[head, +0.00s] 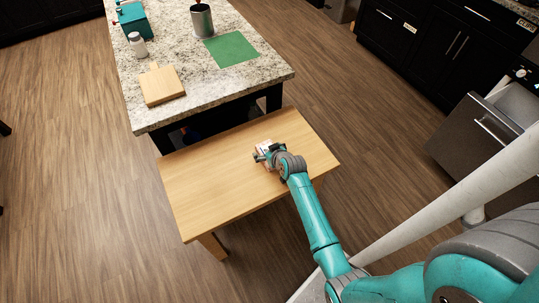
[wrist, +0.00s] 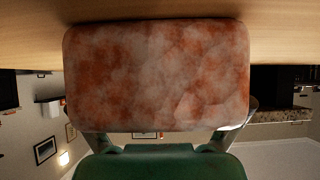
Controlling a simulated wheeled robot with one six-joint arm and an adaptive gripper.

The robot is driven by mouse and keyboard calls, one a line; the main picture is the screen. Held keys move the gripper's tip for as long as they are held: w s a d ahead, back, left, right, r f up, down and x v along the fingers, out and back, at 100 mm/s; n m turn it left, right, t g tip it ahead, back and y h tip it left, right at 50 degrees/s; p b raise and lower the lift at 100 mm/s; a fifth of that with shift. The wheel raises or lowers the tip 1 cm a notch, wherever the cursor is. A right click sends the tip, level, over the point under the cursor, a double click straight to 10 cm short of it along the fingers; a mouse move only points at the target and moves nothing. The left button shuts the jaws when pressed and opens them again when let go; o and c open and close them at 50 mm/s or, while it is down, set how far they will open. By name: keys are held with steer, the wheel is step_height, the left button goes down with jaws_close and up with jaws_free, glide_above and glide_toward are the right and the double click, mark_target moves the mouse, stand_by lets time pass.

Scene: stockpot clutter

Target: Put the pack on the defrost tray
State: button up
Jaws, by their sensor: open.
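The pack (wrist: 157,75) is a frosted, red-and-white rounded block that fills much of the wrist view. In the head view the pack (head: 266,145) shows as a small pale pink patch at my gripper (head: 262,154), over the wooden bench. My gripper is open at the pack; in the wrist view its fingers reach up to either side of the pack's lower edge, and their ends are mostly hidden. I cannot tell whether they touch it. I cannot pick out a defrost tray for certain; a flat green sheet (head: 231,50) lies on the granite counter.
The wooden bench (head: 205,190) is otherwise clear. On the granite counter (head: 215,85) stand a cutting board (head: 162,86), a grey pot (head: 202,20), a white-capped jar (head: 138,45) and a teal box (head: 133,22). An open drawer (head: 475,137) juts out at right.

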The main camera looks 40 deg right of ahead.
steer(key=c, duration=1.6)
